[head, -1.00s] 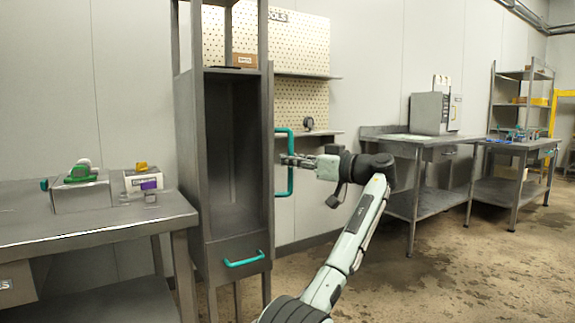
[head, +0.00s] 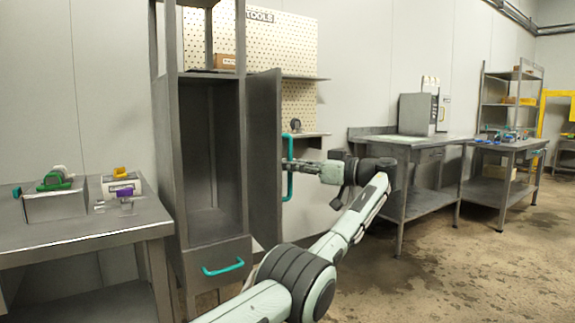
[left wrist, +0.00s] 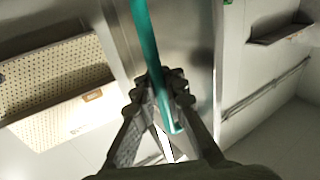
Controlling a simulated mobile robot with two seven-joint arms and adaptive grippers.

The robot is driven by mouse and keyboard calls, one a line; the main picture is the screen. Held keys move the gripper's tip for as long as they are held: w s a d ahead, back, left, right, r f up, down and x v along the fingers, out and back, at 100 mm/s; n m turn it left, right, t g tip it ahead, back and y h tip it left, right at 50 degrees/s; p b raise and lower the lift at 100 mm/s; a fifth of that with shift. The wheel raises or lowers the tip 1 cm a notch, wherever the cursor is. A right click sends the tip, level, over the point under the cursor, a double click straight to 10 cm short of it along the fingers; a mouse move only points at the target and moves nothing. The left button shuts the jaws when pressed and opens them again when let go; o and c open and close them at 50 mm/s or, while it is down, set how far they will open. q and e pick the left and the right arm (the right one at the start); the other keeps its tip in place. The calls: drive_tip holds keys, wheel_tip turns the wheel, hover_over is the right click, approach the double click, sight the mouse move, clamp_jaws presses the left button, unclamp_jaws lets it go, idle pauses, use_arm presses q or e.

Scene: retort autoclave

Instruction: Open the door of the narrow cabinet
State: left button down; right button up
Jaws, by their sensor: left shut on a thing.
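The narrow cabinet (head: 163,150) stands left of centre in the head view, its tall compartment open and looking empty. Its grey door (head: 264,150) stands swung out at the right side of the opening. The door's teal vertical handle (head: 289,180) is on its right edge in this view. My left gripper (head: 291,167) reaches it from the right and is shut on the handle. In the left wrist view the teal bar (left wrist: 147,40) runs down between the two fingers (left wrist: 162,100). My right gripper is not in view.
Below the opening is a drawer with a teal handle (head: 223,267). A metal bench (head: 90,232) with small items stands close at the left. A pegboard (head: 300,45) with shelves is behind the door. Worktables (head: 410,141) stand at the right, with open floor in front.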

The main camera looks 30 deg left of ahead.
use_arm(q)
drive_tip(key=shift+w+d+f, duration=0.1)
drive_tip(key=shift+d, duration=0.15)
drive_tip(key=c, duration=1.6)
unclamp_jaws()
drive_tip(key=shift+d, duration=0.1)
